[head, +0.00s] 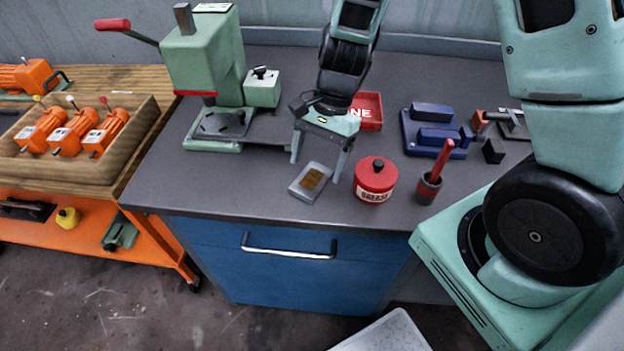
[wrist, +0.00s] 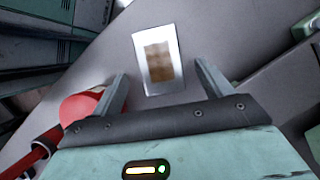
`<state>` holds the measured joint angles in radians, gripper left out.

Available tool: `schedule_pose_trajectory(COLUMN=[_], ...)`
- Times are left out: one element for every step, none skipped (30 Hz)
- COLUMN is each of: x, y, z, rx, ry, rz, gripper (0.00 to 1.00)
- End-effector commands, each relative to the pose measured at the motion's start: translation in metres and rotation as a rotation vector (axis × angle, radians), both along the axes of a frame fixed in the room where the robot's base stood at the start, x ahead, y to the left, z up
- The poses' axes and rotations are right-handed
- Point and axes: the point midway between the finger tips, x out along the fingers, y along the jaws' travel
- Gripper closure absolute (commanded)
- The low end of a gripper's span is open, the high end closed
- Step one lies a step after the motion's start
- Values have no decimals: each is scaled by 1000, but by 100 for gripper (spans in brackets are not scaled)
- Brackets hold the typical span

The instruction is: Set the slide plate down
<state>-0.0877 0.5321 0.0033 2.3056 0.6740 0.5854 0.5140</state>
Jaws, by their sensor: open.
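The slide plate (head: 310,181) is a small grey rectangular plate with a brown patch in its middle. It lies flat on the dark grey bench top, near the front edge. It also shows in the wrist view (wrist: 158,60), just beyond the fingertips. My gripper (head: 318,168) is above the bench with its fingers pointing down and spread apart, one on each side of the plate in the head view. In the wrist view my gripper (wrist: 160,85) is open with nothing between its fingers. The plate appears apart from both fingers.
A red grease tin (head: 375,182) stands close right of my gripper, with a red-handled brush in a pot (head: 430,186) beyond it. A green press (head: 207,75) stands at the left. A red tray (head: 368,108) and a blue fixture (head: 433,130) lie behind. Bench front left is clear.

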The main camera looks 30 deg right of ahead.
Motion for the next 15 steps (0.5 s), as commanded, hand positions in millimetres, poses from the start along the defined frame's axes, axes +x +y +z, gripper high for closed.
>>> schedule_pose_trajectory(x=[-2,-3,-4,-4,-5,-5,-5,-5,-5,-5,-5,-5,-5,-5,-5], y=[3,4,6,7,7,8,8,8,8,8,8,8,8,8,8], z=[-8,-12,-16,-18,-20,-22,-23,-23,-23,-23,-23,-23,-23,-23,-23], rx=[-1,-1,0,0,0,-1,-1,-1,-2,-2,-2,-1,-1,-1,-1], ry=[5,3,4,4,2,2,2,1,1,1,1,0,0,0,0], rz=[0,0,0,0,0,0,0,-1,-1,-1,-1,0,0,0,0], gripper=[22,22,22,22,22,22,22,22,22,22,22,22,22,27,38])
